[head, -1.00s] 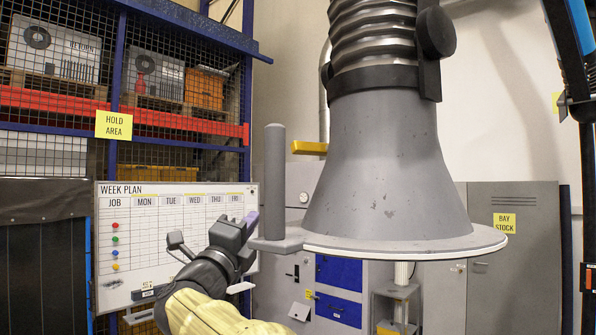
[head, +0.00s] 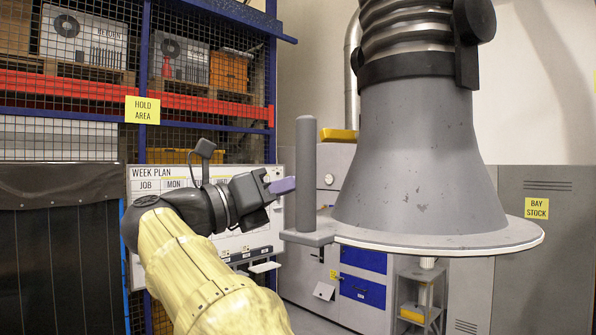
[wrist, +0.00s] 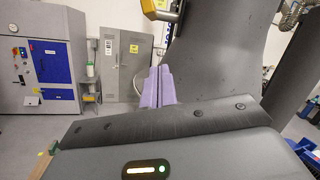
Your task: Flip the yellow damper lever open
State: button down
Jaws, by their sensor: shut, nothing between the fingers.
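The yellow damper lever (head: 338,135) shows as a short bar at the left side of the grey hood (head: 420,150). The wrist view shows a yellow piece (wrist: 160,8) at the top edge, partly cut off, beside the hood's dark wall. My gripper (head: 284,186) has purple fingers, shut and empty. In the head view they point right, below and left of the lever, and end at the left edge of the hood's upright grey post (head: 306,175); I cannot tell whether they touch it. The closed fingers (wrist: 158,87) lie below the yellow piece in the wrist view, apart from it.
The hood's wide pale rim (head: 500,236) spreads out below and to the right. A mesh rack (head: 210,90) and a week-plan whiteboard (head: 150,200) stand behind my arm on the left. Grey cabinets (head: 530,270) stand at the back.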

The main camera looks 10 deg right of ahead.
jog(key=p, duration=0.5)
send_near(353, 135)
jog(key=d+f, duration=0.4)
jog(key=r+p, duration=0.1)
jog(key=w+r+p, duration=0.1)
jog(key=r+p, duration=0.1)
jog(key=shift+w+a+p, duration=0.2)
jog(key=shift+a+p, duration=0.15)
jog(key=shift+s+b, duration=0.15)
jog(key=shift+b, duration=0.35)
